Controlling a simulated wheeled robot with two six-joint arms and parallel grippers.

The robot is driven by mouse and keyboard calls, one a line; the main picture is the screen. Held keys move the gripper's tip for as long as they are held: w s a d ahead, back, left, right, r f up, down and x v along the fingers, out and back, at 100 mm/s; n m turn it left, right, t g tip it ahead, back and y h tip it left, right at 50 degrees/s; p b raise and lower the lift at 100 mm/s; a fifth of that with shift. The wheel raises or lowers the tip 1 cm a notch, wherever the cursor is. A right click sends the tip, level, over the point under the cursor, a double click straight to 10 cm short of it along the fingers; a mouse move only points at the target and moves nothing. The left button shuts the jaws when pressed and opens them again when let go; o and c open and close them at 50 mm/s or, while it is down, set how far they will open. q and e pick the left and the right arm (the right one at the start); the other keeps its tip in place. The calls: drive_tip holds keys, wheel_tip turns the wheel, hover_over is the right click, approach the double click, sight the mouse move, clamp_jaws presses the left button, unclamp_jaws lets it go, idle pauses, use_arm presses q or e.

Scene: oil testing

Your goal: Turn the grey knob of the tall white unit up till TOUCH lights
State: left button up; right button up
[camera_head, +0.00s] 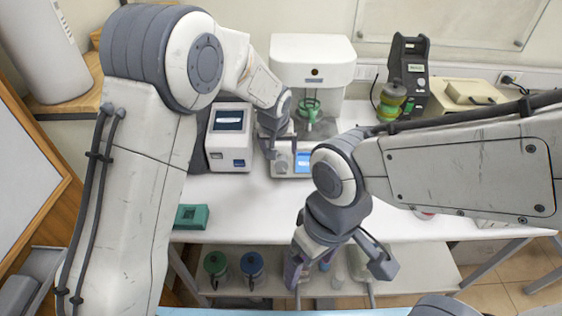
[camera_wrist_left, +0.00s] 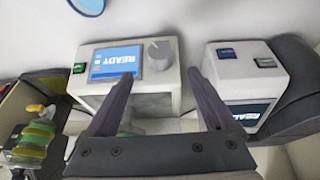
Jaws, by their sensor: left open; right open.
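The tall white unit (camera_head: 312,52) stands at the back of the bench, with a green part inside its opening. Its blue screen (camera_head: 303,161) reads READY, upside down in the left wrist view (camera_wrist_left: 111,60). The grey knob (camera_wrist_left: 159,50) sits beside the screen; its pointer position is unclear. My left gripper (camera_wrist_left: 162,75) is open, its fingertips spread to either side of the knob in that view; I cannot tell whether they touch it. In the head view the left gripper (camera_head: 280,150) is in front of the unit. My right gripper (camera_head: 340,268) is open and empty, low near the bench's front edge.
A smaller white device (camera_head: 229,140) with a screen stands close left of the unit. A green block (camera_head: 191,217) lies at the bench's front left. A black instrument (camera_head: 405,70) and a beige box (camera_head: 465,95) stand at the right. Bottles (camera_head: 252,266) are on the lower shelf.

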sight(281, 162)
use_arm(q)
drive_tip(key=p+x, duration=0.2)
drive_tip(key=x, duration=0.6)
drive_tip(key=shift+f+p, duration=0.1)
drive_tip(key=shift+p, duration=0.2)
drive_tip(key=shift+x, duration=0.85)
